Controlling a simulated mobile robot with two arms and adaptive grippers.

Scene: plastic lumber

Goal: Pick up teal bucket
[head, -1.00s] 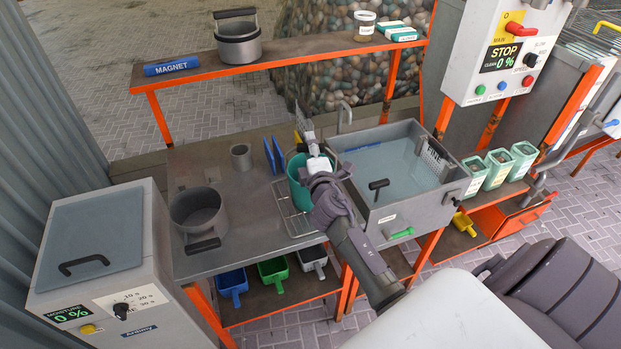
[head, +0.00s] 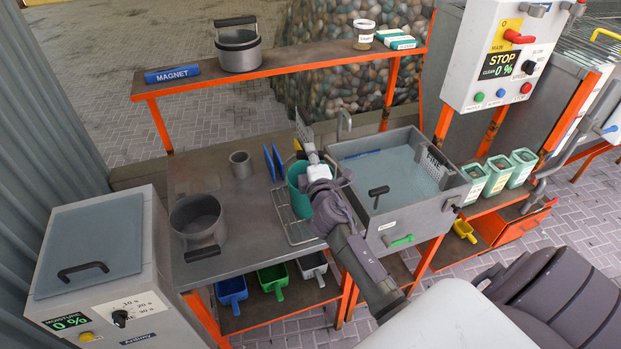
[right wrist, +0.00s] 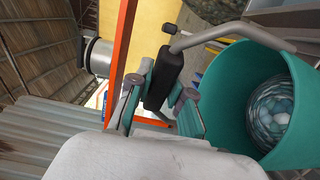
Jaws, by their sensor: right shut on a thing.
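The teal bucket (head: 298,198) is at the wire rack (head: 281,207) on the grey workbench, left of the sink. I cannot tell whether it still touches the rack. My right gripper (head: 312,158) is at the bucket's top and hides part of it. In the right wrist view, the bucket (right wrist: 228,95) is large at the right, with rounded bluish shapes seen through its opening. There my right gripper (right wrist: 160,100) is shut on the black grip of the bucket's grey handle (right wrist: 205,38). My left gripper is not in view.
The water-filled sink (head: 400,222) stands close on the right. Blue upright plates (head: 273,162) and a grey pot (head: 198,225) are to the left. An orange-edged shelf (head: 300,55) spans behind. Scoops (head: 272,275) lie on the lower shelf.

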